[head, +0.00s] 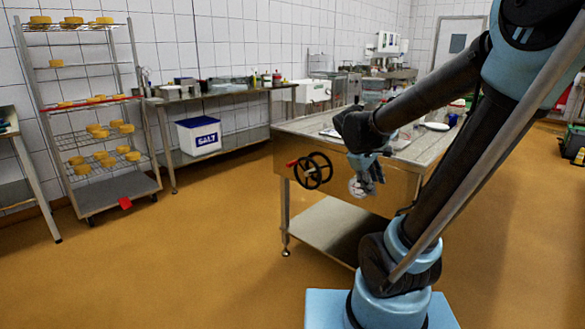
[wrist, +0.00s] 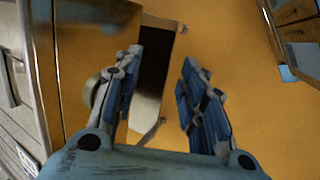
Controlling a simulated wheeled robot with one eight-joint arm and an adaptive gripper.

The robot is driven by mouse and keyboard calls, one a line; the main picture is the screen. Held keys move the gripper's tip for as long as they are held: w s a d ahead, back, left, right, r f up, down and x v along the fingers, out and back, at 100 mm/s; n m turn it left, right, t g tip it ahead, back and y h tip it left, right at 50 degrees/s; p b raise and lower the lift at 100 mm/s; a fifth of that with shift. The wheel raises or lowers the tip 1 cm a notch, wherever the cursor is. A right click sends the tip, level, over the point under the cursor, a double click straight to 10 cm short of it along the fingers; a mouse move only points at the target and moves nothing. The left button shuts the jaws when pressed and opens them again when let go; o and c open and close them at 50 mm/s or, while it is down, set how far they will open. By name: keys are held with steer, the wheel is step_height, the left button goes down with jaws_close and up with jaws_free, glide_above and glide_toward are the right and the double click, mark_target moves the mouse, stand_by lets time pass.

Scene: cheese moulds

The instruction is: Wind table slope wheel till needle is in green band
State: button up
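The black slope wheel (head: 313,170) is on the front of the steel draining table (head: 290,139), near its left corner, with a red part beside it. A pale round dial (head: 356,187) sits on the same front panel, right of the wheel. My gripper partly covers it, and its needle and green band cannot be made out. My gripper (head: 372,176) hangs in front of the panel, right of the wheel and apart from it. In the wrist view my gripper (wrist: 161,60) is open, with nothing between its fingers. The wheel cannot be made out there.
A rack with yellow cheeses (head: 97,132) stands at the left. A side bench (head: 225,92) runs along the wall with a SALT box (head: 199,136) below. The draining table has a lower shelf (head: 335,229). The floor left of the table is clear.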

steer(key=w+a+n+t+h, duration=0.4)
steer(key=w+a+n, duration=0.6)
steer(key=w+a, duration=0.75)
steer(key=n+t+h, duration=0.2)
steer(key=n+t, duration=0.5)
steer(key=n, duration=0.2)
glide_toward(292, 165)
steer(key=x, duration=1.1)
steer(key=shift+w+a+f, duration=0.25)
steer(key=shift+w, duration=0.25)
jaws_close()
